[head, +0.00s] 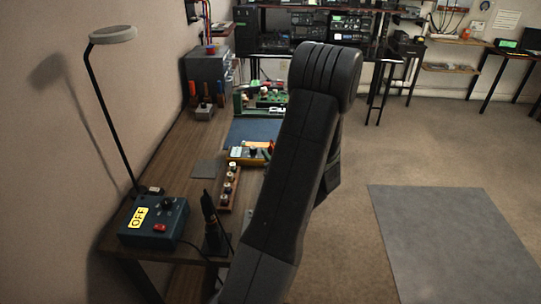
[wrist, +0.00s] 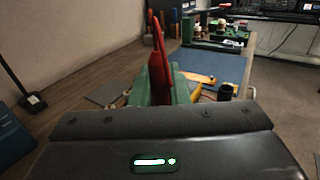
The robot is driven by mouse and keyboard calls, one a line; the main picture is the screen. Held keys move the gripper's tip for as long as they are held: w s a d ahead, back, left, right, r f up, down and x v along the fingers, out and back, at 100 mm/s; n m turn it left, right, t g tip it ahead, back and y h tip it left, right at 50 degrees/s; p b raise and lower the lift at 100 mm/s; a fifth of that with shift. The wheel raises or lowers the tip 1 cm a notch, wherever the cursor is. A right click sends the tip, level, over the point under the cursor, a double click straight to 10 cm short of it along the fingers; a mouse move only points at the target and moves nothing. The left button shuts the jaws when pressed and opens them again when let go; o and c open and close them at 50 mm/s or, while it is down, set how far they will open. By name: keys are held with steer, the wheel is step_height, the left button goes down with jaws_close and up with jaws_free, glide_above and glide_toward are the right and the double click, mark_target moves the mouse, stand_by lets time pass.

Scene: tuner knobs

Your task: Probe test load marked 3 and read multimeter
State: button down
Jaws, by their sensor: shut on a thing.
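My gripper (wrist: 160,82) shows in the wrist view, shut on a slim red pointed thing (wrist: 158,62), probably a probe, which stands upright between green finger-like parts. In the head view my dark arm hides the gripper. A wooden strip (head: 223,208) with several round, pale-topped pieces lies along the bench; no marking 3 is legible. A yellow-orange device (head: 246,161) lies beyond the strip, partly behind my arm. It may be the multimeter, but I cannot read a display. It also shows beyond the gripper in the wrist view (wrist: 203,79).
The wooden bench (head: 160,163) runs along the left wall. A blue box labelled OFF (head: 152,223), a lamp (head: 112,35) and a black upright tool (head: 211,222) stand at its near end. A blue mat (head: 250,130) and green boards lie farther back. Open floor is right.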

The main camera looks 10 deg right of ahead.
mark_target(271, 147)
steer(key=shift+f+b, duration=0.3)
steer(key=shift+b, duration=0.05)
stand_by(0.6)
steer(key=shift+b, duration=0.55)
stand_by(0.8)
steer(key=shift+r+p, duration=1.45)
steer(key=shift+r, duration=1.05)
